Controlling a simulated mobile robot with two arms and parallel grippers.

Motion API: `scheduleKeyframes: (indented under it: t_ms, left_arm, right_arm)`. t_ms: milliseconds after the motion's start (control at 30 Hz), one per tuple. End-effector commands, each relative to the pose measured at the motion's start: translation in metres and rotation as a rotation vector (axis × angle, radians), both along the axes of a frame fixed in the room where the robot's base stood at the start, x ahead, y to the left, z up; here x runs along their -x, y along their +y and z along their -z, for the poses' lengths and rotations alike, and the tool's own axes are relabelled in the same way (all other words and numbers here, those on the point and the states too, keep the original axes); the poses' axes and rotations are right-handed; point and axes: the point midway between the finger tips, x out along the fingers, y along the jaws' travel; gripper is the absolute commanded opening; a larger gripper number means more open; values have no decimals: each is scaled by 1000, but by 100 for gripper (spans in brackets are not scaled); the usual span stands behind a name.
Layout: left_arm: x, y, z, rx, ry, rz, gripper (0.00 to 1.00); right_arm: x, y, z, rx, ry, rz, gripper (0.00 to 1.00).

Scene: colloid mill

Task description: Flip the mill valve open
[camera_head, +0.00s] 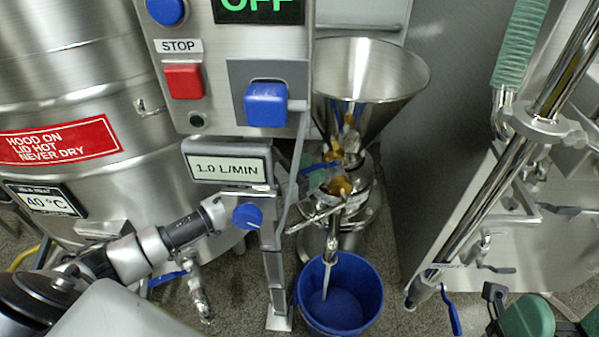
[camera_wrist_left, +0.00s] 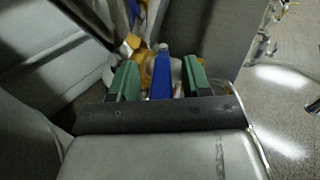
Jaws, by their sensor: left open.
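The mill (camera_head: 345,200) stands behind the control post in the head view, with a steel funnel (camera_head: 375,85) on top and brass-coloured fittings. Its valve has a blue handle (camera_head: 320,166), partly hidden by the post. In the left wrist view a blue handle (camera_wrist_left: 162,74) stands between the green fingers of my left gripper (camera_wrist_left: 160,80). The gripper is open, with a gap on both sides of the handle. In the head view my left arm comes in from the left, and its gripper is largely hidden by the post.
The control box has a red stop button (camera_head: 184,80) and a blue switch (camera_head: 266,104). A flow meter (camera_head: 227,168) with a blue knob hangs below. A blue bucket (camera_head: 372,290) stands under the outlet. A steel kettle (camera_head: 70,80) is on the left, a steel cabinet (camera_head: 440,130) on the right.

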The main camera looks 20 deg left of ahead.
Motion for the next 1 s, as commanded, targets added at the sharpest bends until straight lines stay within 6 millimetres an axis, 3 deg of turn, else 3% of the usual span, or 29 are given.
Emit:
scheduleKeyframes:
  t_ms: [600,1000]
  left_arm:
    - [76,50,1,0,2,-2,48]
    - [88,59,0,-1,-1,-2,48]
  right_arm:
    - [0,0,-2,0,-3,0,75]
    - [0,0,-2,0,-4,1,75]
